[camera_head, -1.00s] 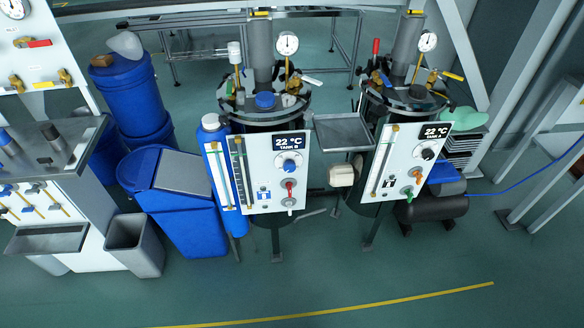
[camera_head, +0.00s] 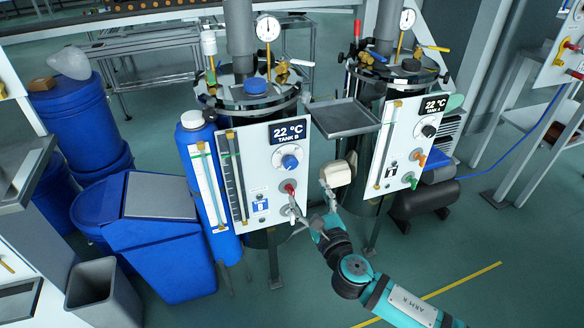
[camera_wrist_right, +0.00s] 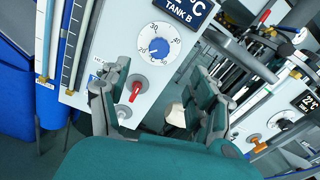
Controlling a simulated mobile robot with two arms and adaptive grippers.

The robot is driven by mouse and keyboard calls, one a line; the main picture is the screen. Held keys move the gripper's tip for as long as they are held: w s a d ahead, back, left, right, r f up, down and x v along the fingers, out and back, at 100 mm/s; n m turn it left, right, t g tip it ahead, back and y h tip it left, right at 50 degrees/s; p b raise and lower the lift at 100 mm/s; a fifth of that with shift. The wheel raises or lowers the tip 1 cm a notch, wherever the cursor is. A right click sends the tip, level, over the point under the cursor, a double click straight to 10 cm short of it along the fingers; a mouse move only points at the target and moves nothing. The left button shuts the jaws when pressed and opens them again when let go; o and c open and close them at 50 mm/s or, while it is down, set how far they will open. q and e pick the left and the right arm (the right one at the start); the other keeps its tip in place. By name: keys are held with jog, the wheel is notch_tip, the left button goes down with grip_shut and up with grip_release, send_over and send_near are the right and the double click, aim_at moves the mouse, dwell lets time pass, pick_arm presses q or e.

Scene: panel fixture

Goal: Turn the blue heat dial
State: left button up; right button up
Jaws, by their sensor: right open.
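The blue heat dial (camera_head: 290,161) sits on the white Tank B panel (camera_head: 262,195), below the display reading 22 °C. It also shows in the right wrist view (camera_wrist_right: 159,48), with a numbered ring around it. My right gripper (camera_head: 310,200) is open and empty in front of the lower right part of this panel, below the dial and apart from it. In the right wrist view the right gripper's fingers (camera_wrist_right: 158,95) stand wide apart, with a red-handled valve (camera_wrist_right: 135,92) showing between them. My left gripper is not in view.
Tank A's panel (camera_head: 404,145), with a black dial, orange and green knobs, stands to the right. A grey tray (camera_head: 345,118) juts out between the tanks. A blue cylinder (camera_head: 200,170) and blue bin (camera_head: 165,235) stand left. The floor in front is clear.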

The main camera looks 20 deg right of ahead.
aim_at(292, 165)
jog(key=w, duration=0.5)
jog(key=w+b, duration=0.1)
jog(key=w, duration=0.5)
jog(key=shift+w+a+f+b, duration=0.1)
jog(key=shift+w+a+b, duration=0.1)
jog(key=shift+w+b, duration=0.1)
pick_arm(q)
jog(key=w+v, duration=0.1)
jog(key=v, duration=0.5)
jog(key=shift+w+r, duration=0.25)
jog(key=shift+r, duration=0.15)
pick_arm(e)
jog(key=shift+w, duration=0.6)
jog(key=c, duration=1.2)
